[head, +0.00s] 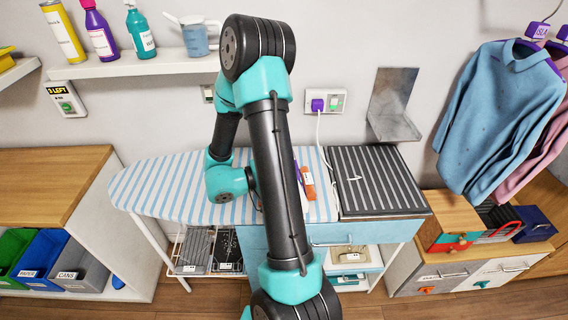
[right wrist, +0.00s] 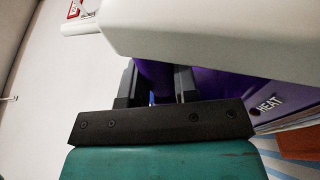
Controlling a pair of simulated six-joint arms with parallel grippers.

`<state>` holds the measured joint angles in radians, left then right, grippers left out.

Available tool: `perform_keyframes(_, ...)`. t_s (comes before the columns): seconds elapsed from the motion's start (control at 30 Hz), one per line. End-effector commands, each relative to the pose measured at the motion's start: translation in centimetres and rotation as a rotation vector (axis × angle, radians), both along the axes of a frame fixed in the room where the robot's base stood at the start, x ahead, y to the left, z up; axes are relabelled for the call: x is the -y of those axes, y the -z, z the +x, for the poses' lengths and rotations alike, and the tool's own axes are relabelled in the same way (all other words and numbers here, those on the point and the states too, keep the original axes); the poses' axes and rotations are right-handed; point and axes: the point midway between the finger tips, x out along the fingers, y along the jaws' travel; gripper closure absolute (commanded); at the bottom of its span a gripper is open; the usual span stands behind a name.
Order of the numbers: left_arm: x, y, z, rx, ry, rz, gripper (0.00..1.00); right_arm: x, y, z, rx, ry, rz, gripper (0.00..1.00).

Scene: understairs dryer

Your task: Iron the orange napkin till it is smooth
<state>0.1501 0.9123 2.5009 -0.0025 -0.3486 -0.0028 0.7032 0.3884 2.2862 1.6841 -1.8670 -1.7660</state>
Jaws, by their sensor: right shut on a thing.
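The striped ironing board (head: 165,185) stands in the middle of the head view. A small part of the orange napkin (head: 307,183) shows on it, just right of my arm; the rest is hidden. An orange patch also shows at the right edge of the right wrist view (right wrist: 300,146). In that view my right gripper (right wrist: 157,85) is shut on the purple handle of the iron (right wrist: 215,88), which bears the word HEAT. In the head view my own arm hides the gripper and nearly all of the iron. My left gripper is not in view.
A dark ribbed panel (head: 375,180) lies at the board's right end. A purple plug with a white cord sits in the wall socket (head: 325,102). A metal holder (head: 392,105) is on the wall. Shirts (head: 500,115) hang at right. The board's left part is clear.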

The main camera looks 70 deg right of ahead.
Motion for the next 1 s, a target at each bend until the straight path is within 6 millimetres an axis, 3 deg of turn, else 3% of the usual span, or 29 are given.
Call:
perform_keyframes(0.4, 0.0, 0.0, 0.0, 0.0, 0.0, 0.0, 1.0, 0.0, 3.2, 0.0, 0.0, 0.001, -0.003, 1.0)
perform_keyframes(1.0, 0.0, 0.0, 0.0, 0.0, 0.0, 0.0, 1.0, 0.0, 3.5, 0.0, 0.0, 0.0, -0.004, 1.0)
